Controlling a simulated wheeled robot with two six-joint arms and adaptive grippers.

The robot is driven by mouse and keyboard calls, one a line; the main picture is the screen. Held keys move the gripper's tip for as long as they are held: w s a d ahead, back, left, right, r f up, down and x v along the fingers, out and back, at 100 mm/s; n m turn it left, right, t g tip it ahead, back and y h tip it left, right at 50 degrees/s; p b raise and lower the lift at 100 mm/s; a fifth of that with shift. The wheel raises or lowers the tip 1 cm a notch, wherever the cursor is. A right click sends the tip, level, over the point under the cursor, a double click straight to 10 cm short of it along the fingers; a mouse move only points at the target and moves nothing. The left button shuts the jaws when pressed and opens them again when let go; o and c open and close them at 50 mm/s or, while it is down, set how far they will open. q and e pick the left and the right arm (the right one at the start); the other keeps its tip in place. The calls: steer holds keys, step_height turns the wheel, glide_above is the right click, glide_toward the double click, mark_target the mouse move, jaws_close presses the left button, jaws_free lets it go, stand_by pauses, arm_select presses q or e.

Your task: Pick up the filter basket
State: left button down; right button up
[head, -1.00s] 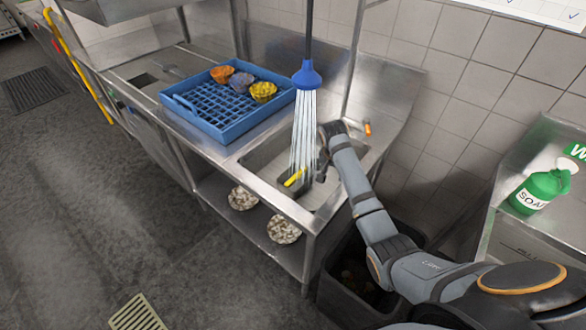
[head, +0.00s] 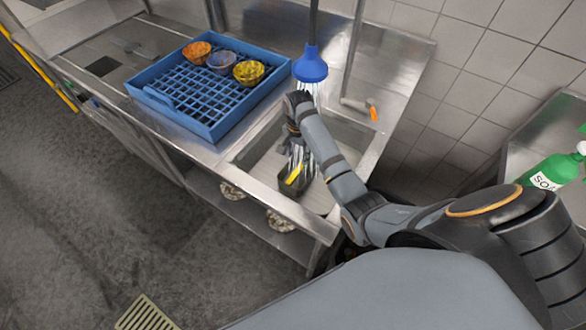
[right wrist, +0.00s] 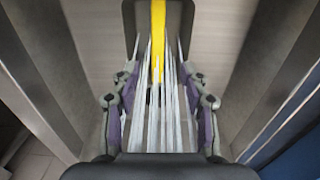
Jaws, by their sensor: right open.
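The filter basket, a dark piece with a yellow bar (head: 293,174), sits in the steel sink (head: 332,132). In the right wrist view its yellow bar (right wrist: 157,45) runs down the middle from a dark body at the top. My right gripper (head: 294,152) is over the sink, just above the basket, pointing down. In the right wrist view my right gripper (right wrist: 160,92) is open, with its fingers on either side of the yellow bar's line. White water streams run between them and partly hide the basket. I cannot tell whether the fingers touch it. My left gripper is not in view.
A blue shower head (head: 311,66) hangs over the sink and sprays water. A blue rack (head: 212,130) with orange, grey and yellow bowls stands left of the sink. A green soap bottle (head: 553,170) is at the right. Pale bowls sit on the shelf below.

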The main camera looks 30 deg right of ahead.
mark_target(297, 170)
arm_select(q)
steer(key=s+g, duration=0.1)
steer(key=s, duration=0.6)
arm_select(e)
steer(key=f, duration=0.2)
steer(key=s+f, duration=0.1)
steer(key=shift+f, duration=0.4)
steer(key=f, duration=0.1)
steer(key=f+p, duration=0.1)
steer(key=f, duration=0.1)
steer(key=shift+w, duration=0.3)
step_height(297, 170, down, 3)
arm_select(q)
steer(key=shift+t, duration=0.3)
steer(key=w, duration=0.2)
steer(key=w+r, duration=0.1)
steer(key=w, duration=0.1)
arm_select(e)
jaws_close()
